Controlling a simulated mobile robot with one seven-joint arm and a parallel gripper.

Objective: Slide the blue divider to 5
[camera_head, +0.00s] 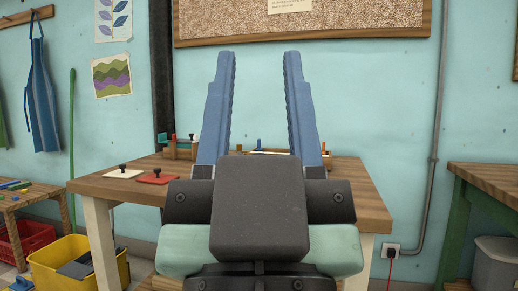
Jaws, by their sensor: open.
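My gripper (260,55) is open and empty. Its two long blue fingers point up and away from me, wide apart, in front of the wooden table. Between the fingers, at the back of the table, a low wooden piece (272,152) shows in part. A small blue upright part (259,144) stands on it; it may be the blue divider, but it is too small to be sure. My gripper hides much of this area. No number 5 or scale can be read.
The wooden table (95,186) carries a white plate with a dark knob (123,173), a red plate with a dark knob (157,177) and a small wooden holder (178,151). A yellow bin (80,265) stands at lower left. A green-legged table (485,180) stands at right.

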